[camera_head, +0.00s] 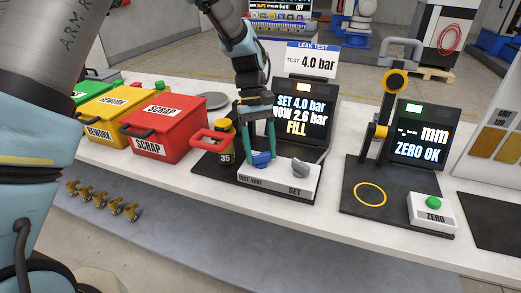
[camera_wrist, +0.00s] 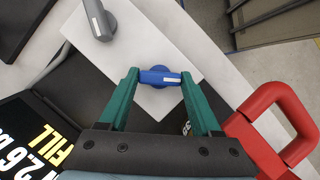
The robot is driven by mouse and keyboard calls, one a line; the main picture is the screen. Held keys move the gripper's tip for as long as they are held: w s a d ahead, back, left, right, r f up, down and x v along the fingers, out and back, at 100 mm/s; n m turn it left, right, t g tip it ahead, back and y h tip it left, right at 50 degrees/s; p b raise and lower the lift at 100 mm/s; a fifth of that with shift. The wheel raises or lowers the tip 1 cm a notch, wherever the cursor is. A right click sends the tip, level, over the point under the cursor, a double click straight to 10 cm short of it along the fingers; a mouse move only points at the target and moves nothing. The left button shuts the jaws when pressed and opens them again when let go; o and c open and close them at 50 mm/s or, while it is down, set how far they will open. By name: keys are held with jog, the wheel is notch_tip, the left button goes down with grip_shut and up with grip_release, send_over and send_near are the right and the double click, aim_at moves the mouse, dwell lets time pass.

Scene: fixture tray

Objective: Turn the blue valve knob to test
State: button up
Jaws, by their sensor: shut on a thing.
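The blue valve knob (camera_head: 261,160) sits at the left of a white panel (camera_head: 268,177) lettered "TEST VENT" and "SET" along its front. My gripper (camera_head: 261,153) reaches down from above with its green fingers shut on the knob. In the wrist view, the blue knob (camera_wrist: 159,76) lies across between the two fingertips of my gripper (camera_wrist: 160,78), its white mark toward the right finger. The leak test screen (camera_head: 297,115) reads "SET 4.0 bar", "NOW 2.6 bar", "FILL". Which label the knob points at cannot be read.
A grey knob (camera_head: 300,168) is on the same panel, to the right. A red clamp handle (camera_head: 208,138) and a round part (camera_head: 226,150) stand close left. Red scrap (camera_head: 165,135) and yellow rework (camera_head: 103,114) bins are further left. A gauge stand (camera_head: 385,115) is right.

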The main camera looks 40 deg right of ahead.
jog(key=o, duration=1.4)
jog(key=b+v, duration=0.2)
jog(key=v, duration=0.8)
jog(key=shift+w+r+b, duration=0.2)
jog(key=shift+r+b, duration=0.15)
jog(key=shift+b, duration=0.05)
